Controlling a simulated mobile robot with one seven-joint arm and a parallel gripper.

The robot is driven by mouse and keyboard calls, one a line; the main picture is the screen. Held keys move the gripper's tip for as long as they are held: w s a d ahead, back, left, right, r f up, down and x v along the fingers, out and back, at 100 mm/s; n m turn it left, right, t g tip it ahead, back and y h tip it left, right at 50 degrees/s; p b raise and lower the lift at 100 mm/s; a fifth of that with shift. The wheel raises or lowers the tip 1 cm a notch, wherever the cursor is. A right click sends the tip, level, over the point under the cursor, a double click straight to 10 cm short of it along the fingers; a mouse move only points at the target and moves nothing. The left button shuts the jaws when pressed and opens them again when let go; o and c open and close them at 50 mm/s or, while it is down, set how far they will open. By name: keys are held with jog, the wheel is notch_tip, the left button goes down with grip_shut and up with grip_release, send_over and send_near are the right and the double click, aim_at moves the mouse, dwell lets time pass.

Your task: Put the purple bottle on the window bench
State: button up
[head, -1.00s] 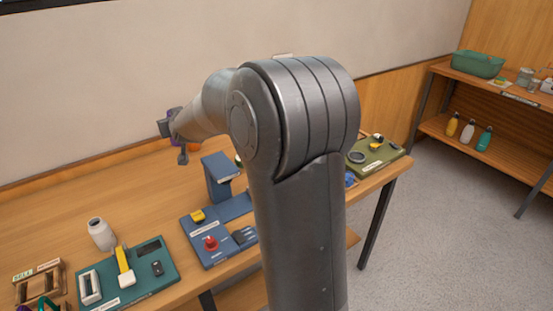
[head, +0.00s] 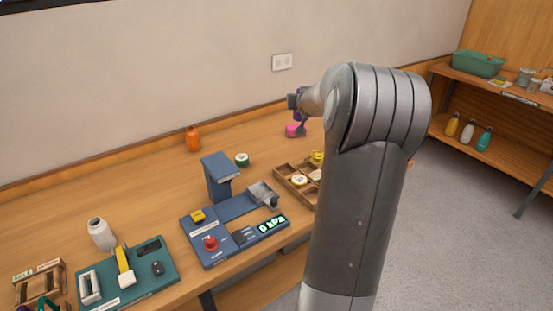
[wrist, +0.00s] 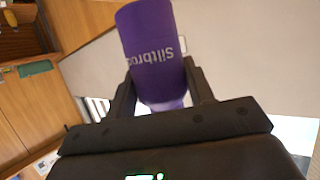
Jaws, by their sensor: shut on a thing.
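The purple bottle (wrist: 150,50) is between the two fingers of my gripper (wrist: 160,88) in the wrist view, with pale lettering on its side. The gripper is shut on it. In the head view my gripper (head: 299,108) is small and partly hidden by my arm, above the back of the wooden workbench, and only a bit of purple shows there. I cannot make out a window bench in these views.
The workbench (head: 150,185) holds an orange bottle (head: 193,139), a white bottle (head: 101,235), a blue device (head: 217,178), a teal board (head: 125,280), a divided wooden tray (head: 284,172) and a pink item (head: 293,130). A shelf (head: 510,165) with bottles stands at the right. Grey floor (head: 440,240) is open between.

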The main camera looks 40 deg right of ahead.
jog(key=s+d+f, duration=0.2)
jog(key=d+f, duration=0.1)
jog(key=f, duration=0.8)
jog(key=shift+m, duration=0.3)
jog(key=w+a+f, duration=0.1)
jog(key=w+f, duration=0.2)
jog(key=w+a+f, duration=0.2)
jog(key=w+f, duration=0.2)
jog(key=w+a+f, duration=0.2)
jog(key=w+f, duration=0.1)
jog(key=f, duration=0.1)
jog(key=shift+w+a+f, duration=0.1)
jog(key=shift+w+a, duration=0.05)
jog(key=shift+h, duration=0.3)
jog(key=o, duration=1.2)
jog(key=shift+f, duration=0.1)
jog(key=shift+c, duration=0.2)
